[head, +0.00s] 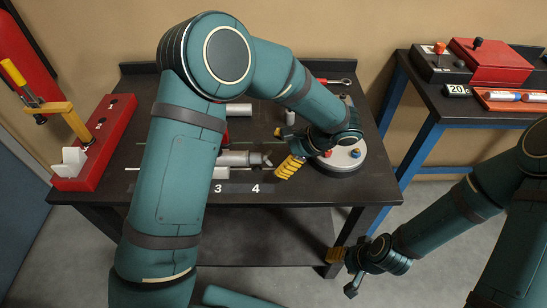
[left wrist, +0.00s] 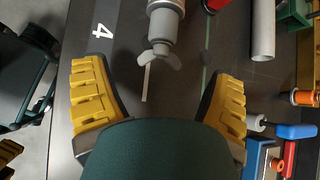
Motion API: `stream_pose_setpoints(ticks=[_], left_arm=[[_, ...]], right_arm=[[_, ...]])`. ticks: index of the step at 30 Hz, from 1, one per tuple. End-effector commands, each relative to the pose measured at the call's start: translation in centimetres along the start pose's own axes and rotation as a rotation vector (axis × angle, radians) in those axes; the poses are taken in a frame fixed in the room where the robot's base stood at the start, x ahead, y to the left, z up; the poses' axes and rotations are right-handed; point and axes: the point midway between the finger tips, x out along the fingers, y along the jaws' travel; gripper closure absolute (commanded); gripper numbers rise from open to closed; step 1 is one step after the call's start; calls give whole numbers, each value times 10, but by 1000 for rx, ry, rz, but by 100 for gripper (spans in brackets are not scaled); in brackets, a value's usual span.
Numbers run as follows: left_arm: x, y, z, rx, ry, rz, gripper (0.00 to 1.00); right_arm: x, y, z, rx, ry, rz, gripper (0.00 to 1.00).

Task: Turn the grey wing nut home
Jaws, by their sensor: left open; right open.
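The grey wing nut (left wrist: 160,57) sits on the end of a grey cylindrical fitting (left wrist: 165,22), seen in the left wrist view with its two wings spread. In the head view the fitting (head: 240,158) lies on the dark bench near the label 4, with the wing nut (head: 267,160) at its right end. My left gripper (head: 288,165) is open, just right of the wing nut. In the left wrist view its yellow fingers (left wrist: 158,90) stand wide apart on either side, not touching the nut. My right gripper (head: 343,270) is open and empty, low beside the bench's front right leg.
A round grey base (head: 342,160) with coloured knobs stands under my left wrist. A grey tube (left wrist: 262,30) lies beside the fitting. A red stand (head: 98,150) is at the bench's left end. A blue-legged table (head: 460,118) with red boxes stands right.

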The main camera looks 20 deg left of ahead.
Motion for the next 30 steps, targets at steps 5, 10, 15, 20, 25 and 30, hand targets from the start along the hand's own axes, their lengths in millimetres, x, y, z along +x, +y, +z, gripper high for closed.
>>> stream_pose_setpoints(ticks=[5, 10, 15, 20, 25, 30], left_arm=[[18, 0, 0, 0, -1, 1, 15], [22, 0, 0, 0, 0, 0, 15], [22, 0, 0, 0, 0, 0, 15], [22, 0, 0, 0, 0, 0, 58], [22, 0, 0, 0, -1, 0, 86], [22, 0, 0, 1, -1, 2, 86]], right_arm=[[3, 1, 0, 0, 2, 0, 51], [4, 1, -1, 0, 2, 0, 51], [3, 1, -1, 0, 2, 0, 51], [3, 1, -1, 0, 2, 0, 51], [3, 1, -1, 0, 2, 0, 51], [3, 1, -1, 0, 2, 0, 51]])
